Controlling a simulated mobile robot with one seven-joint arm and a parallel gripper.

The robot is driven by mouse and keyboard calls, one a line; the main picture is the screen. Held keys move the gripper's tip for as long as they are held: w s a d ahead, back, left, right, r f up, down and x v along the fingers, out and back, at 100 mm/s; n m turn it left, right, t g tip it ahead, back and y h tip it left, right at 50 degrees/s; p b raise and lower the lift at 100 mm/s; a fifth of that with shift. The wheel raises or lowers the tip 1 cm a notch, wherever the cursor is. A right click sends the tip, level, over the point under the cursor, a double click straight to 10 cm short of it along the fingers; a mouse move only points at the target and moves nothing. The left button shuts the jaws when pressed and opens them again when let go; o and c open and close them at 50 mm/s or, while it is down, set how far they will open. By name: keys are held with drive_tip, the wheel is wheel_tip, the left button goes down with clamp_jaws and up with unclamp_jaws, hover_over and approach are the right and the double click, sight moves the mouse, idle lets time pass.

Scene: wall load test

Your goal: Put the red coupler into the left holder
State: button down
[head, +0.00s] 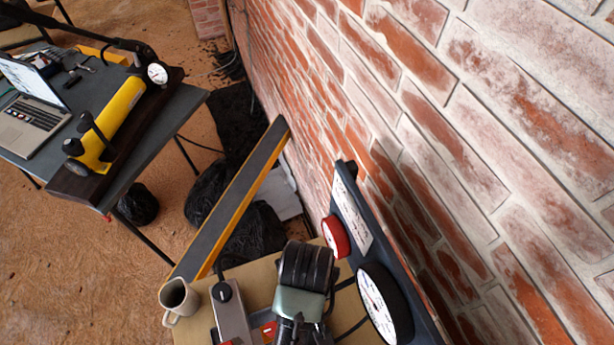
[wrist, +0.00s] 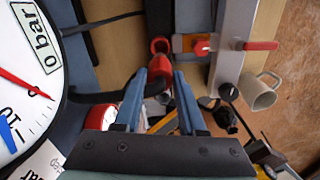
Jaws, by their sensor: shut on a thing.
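My gripper (wrist: 161,75) shows in the wrist view with its two blue-grey fingers closed around the red coupler (wrist: 160,47). The coupler's red ring shows just past the fingertips, with a darker red part between the fingers. In the head view my dark wrist is above the board and hides the fingertips and the coupler. I cannot make out for sure which part is the left holder. Orange and red fittings (wrist: 195,44) sit on a grey bar to the right of the coupler in the wrist view.
A large white gauge (head: 380,304) and a red-rimmed gauge (head: 336,236) stand on a dark panel by the brick wall. A mug (head: 179,301) stands at the board's left edge, near a long yellow-edged beam (head: 236,196). A table (head: 186,105) with a yellow pump stands far left.

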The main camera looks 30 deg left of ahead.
wheel_tip(320, 180, up, 3)
drive_tip(key=p, duration=0.3)
drive_tip(key=shift+f, duration=0.3)
drive_tip(key=w+a, duration=0.6)
drive_tip(key=a, duration=0.2)
idle(0.8)
drive_tip(key=shift+w, duration=0.1)
drive_tip(key=shift+w+a+b, duration=0.35)
drive_tip(key=shift+w+a, duration=0.75)
drive_tip(key=shift+a, duration=0.2)
drive_tip(key=shift+f, duration=0.1)
wheel_tip(320, 180, down, 6)
drive_tip(key=b, duration=0.3)
drive_tip(key=shift+f, duration=0.15)
